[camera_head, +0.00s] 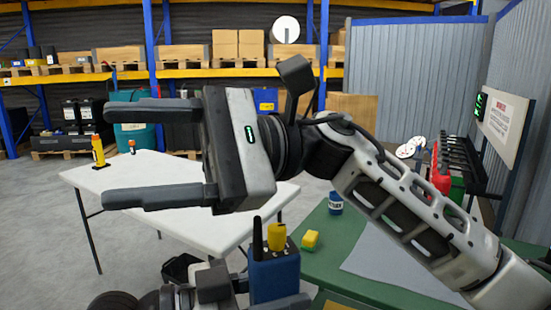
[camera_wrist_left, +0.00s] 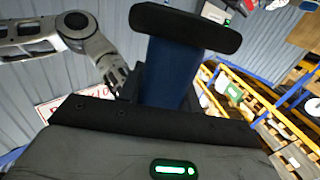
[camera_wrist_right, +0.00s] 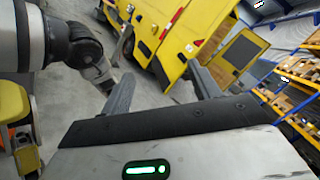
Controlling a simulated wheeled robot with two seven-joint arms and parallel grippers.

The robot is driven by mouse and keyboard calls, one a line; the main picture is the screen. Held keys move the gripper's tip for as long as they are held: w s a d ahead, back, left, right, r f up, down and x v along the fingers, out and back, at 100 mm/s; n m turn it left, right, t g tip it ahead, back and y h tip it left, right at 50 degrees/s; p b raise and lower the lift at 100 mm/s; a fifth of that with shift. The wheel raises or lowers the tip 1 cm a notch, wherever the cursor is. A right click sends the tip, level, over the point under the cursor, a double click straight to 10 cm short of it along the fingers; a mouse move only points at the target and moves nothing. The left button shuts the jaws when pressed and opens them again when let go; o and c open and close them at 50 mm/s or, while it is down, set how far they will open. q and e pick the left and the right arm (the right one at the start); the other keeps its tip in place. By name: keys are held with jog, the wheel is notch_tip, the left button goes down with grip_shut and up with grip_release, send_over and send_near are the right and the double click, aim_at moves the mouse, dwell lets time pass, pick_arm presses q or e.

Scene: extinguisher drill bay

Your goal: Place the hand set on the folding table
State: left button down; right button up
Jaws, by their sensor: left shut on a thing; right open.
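The hand set (camera_head: 274,272) is a blue radio with a black antenna and a yellow knob on top. It stands upright in my left gripper (camera_head: 252,292), low in the middle of the head view. The left wrist view shows its blue body (camera_wrist_left: 172,75) between the dark fingers. The folding table (camera_head: 165,185) has a white top and thin dark legs, and lies behind and left of the hand set. My right gripper (camera_head: 110,154) is open and empty, raised in front of the table, and hides part of its top. It also shows open in the right wrist view (camera_wrist_right: 165,85).
A yellow bottle-like item (camera_head: 98,151) and a small orange-topped item (camera_head: 132,146) stand at the table's far left. A green bench (camera_head: 318,262) at the right carries a blue tin (camera_head: 335,203) and a yellow sponge (camera_head: 310,240). A yellow vehicle (camera_wrist_right: 190,40) shows in the right wrist view.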

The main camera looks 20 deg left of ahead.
notch_tip(320, 180, down, 4)
jog(key=n+t+h, duration=0.4)
jog(key=h, duration=0.1)
jog(key=n+t+h, duration=0.4)
jog(key=t+h, duration=0.5)
send_near(275, 247)
jog(key=shift+w+f, duration=0.3)
jog(key=shift+f, duration=0.1)
notch_tip(275, 247, down, 12)
jog(key=shift+r, duration=0.1)
jog(key=shift+c, duration=0.3)
jog(key=c, duration=1)
pick_arm(q)
jog(key=c, duration=0.9)
grip_release()
pick_arm(e)
jog(key=shift+c, duration=0.5)
